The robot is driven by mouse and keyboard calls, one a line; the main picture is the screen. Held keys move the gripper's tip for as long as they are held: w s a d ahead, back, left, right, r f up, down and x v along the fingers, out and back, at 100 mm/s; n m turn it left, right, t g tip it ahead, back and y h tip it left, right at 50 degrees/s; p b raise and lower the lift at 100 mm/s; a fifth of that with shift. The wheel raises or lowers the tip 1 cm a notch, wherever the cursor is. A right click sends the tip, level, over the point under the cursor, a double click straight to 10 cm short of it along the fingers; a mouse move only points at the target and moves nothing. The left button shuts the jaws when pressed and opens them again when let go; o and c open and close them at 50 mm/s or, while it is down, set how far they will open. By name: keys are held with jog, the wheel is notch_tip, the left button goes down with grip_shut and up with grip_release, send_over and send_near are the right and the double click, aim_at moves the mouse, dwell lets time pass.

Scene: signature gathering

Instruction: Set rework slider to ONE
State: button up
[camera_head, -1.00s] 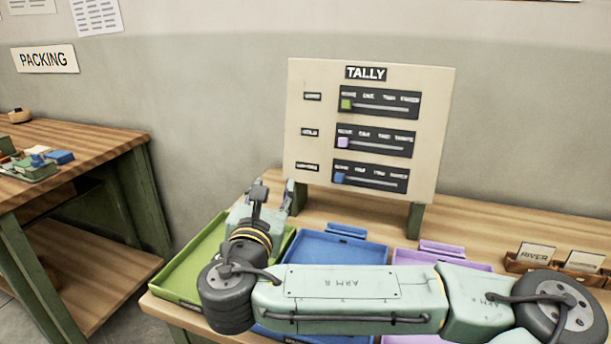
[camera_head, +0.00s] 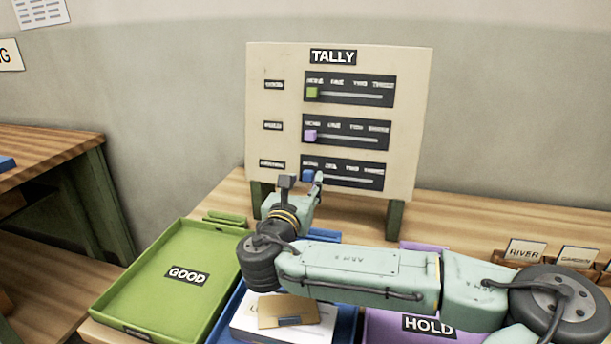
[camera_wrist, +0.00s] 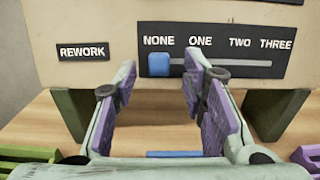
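The cream TALLY board (camera_head: 340,62) stands upright at the back of the bench with three dark slider panels. The lowest panel is labelled REWORK (camera_wrist: 83,52) in the wrist view. Its blue slider knob (camera_wrist: 159,64) sits at the left end of the slot, under NONE. The ONE mark (camera_wrist: 200,41) is just to its right. My gripper (camera_wrist: 165,85) is open, its two purple-padded fingers apart, with the knob seen between the fingertips. In the head view my gripper (camera_head: 302,180) is at the lower left of the board, next to the blue knob (camera_head: 308,175). Contact cannot be told.
The green (camera_head: 312,92) and purple (camera_head: 310,135) knobs above are at their left ends. A green GOOD tray (camera_head: 150,270), a blue tray (camera_head: 350,325) holding a box, and a purple HOLD tray (camera_head: 385,325) lie in front. Name cards (camera_head: 526,252) stand right.

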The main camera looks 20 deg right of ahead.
aim_at(308, 175)
jog(key=shift+x, duration=1.05)
grip_shut()
